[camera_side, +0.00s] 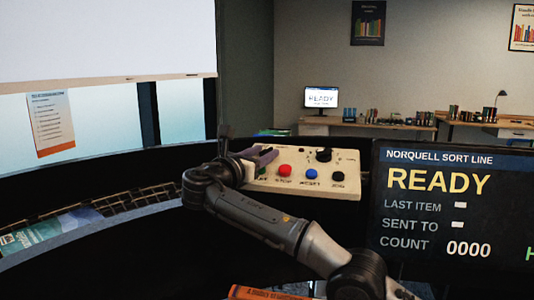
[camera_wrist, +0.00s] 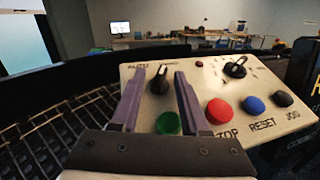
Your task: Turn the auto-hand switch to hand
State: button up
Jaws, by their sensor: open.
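The auto-hand switch (camera_wrist: 159,80) is a black knob with a raised handle, at the upper left of the cream control panel (camera_wrist: 200,82). In the wrist view my gripper (camera_wrist: 159,74) is open, with one purple finger on each side of the switch. I cannot tell whether either finger touches it. In the side view my gripper (camera_side: 264,155) is over the panel's left end (camera_side: 345,160) and hides the switch.
A green button (camera_wrist: 168,123) lies between my fingers, nearer the wrist. A red stop button (camera_wrist: 219,111), a blue reset button (camera_wrist: 255,104), a black jog button (camera_wrist: 283,99) and a second black knob (camera_wrist: 236,68) are to the right. A screen (camera_side: 450,205) reads READY.

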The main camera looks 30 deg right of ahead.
jog(key=shift+w+r+n+t+y, duration=0.1)
jog(key=shift+r+n+t+y, duration=0.2)
jog(key=shift+n+t, duration=0.25)
jog(key=shift+d+f+n+t+y, duration=0.1)
jog(key=shift+n+t+y, duration=0.35)
jog(key=shift+t, duration=0.1)
